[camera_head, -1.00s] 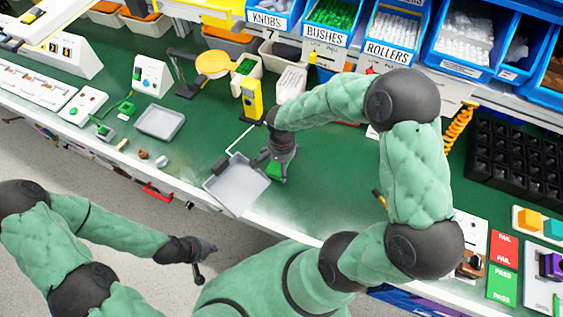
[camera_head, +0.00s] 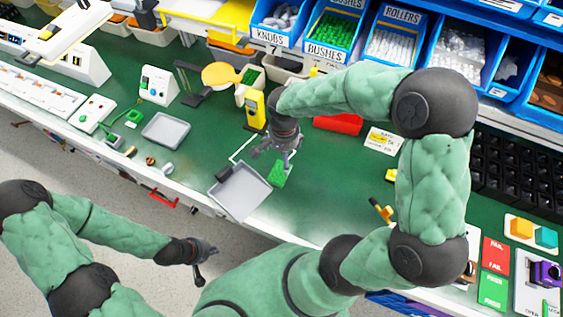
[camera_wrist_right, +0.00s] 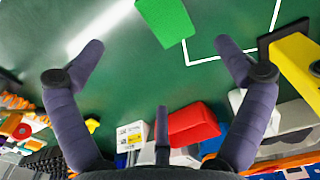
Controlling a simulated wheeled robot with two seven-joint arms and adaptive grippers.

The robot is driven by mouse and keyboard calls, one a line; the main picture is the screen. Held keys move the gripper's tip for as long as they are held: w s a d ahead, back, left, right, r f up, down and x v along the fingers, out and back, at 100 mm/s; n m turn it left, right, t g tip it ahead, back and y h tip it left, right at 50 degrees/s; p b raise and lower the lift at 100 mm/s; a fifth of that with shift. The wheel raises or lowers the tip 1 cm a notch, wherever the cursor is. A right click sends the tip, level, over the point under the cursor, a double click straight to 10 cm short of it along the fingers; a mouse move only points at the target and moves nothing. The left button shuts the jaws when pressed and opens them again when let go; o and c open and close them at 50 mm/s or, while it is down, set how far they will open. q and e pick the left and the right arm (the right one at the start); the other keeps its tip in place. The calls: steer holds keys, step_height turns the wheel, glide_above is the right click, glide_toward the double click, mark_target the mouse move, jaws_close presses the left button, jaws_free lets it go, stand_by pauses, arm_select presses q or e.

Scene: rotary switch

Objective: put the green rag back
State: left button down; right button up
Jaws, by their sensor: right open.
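The green rag (camera_head: 278,173) lies on the green bench beside the right edge of a grey tray. It also shows at the top of the right wrist view (camera_wrist_right: 166,20), beyond my fingertips and overlapping a white outline (camera_wrist_right: 188,58) on the bench. My right gripper (camera_head: 275,152) is just behind the rag in the head view. In the right wrist view its two fingers (camera_wrist_right: 160,50) are spread wide with nothing between them. My left gripper (camera_head: 206,262) is off the front edge of the bench, its fingers apart and empty.
The grey tray (camera_head: 241,190) sits at the front edge, left of the rag. A yellow device (camera_head: 255,108) stands behind my right gripper. A red block (camera_head: 340,123) and a white label card (camera_head: 383,141) lie to the right. Blue bins (camera_head: 330,30) line the back.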

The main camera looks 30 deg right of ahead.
steer(key=f, duration=0.1)
steer(key=b, duration=0.1)
glide_above(280, 174)
steer(key=d, duration=0.1)
steer(key=f, duration=0.6)
steer(key=shift+d, duration=0.2)
steer(key=shift+s+a+f+b, duration=0.15)
steer(key=shift+f+b, duration=0.9)
steer(key=shift+f, duration=1.55)
steer(key=shift+a+r, duration=0.1)
steer(key=c, duration=1)
